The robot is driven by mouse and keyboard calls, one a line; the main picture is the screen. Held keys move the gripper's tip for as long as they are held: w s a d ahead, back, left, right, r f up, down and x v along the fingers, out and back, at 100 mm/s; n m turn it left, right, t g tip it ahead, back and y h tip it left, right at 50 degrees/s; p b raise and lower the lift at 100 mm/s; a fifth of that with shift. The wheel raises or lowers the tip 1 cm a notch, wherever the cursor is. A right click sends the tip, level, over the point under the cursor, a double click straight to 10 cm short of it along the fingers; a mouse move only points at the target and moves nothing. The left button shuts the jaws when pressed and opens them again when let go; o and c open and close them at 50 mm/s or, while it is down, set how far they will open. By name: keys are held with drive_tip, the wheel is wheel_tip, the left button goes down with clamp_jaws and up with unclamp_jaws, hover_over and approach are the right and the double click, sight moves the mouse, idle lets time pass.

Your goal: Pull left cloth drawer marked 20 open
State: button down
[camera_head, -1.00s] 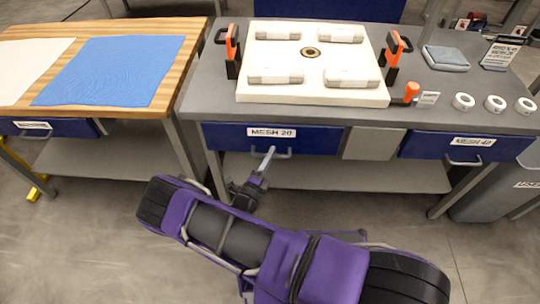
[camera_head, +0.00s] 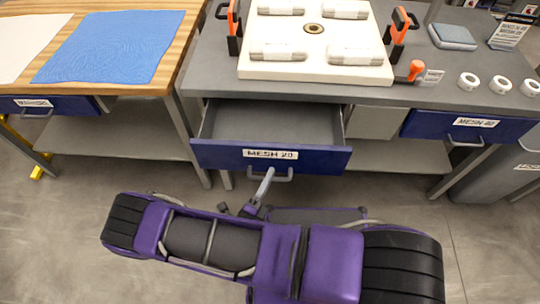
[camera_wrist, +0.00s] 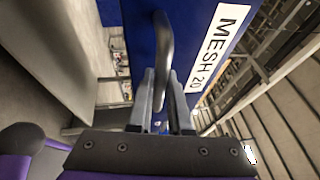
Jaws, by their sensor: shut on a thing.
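The blue drawer labelled MESH 20 (camera_head: 322,158) stands pulled out from under the grey bench, and its grey inside shows empty in the head view. Its front also shows in the wrist view (camera_wrist: 188,40), with the label along it. A grey bar handle (camera_head: 283,176) sits on the front below the label.
A second blue drawer, MESH 40 (camera_head: 467,126), is shut at the right. The bench (camera_head: 212,72) carries a white plate (camera_head: 316,70) with orange-handled clamps and white rings. A wooden table (camera_head: 186,52) with blue cloth (camera_head: 110,46) stands left. Floor in front is clear.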

drive_tip(key=shift+s+a, duration=0.1)
drive_tip(key=shift+s, duration=2.6)
drive_tip(key=c, duration=1.1)
unclamp_jaws()
drive_tip(key=b+v, duration=0.2)
drive_tip(key=v, duration=1.5)
drive_tip(key=shift+s+a, duration=0.1)
drive_tip(key=shift+s, duration=0.1)
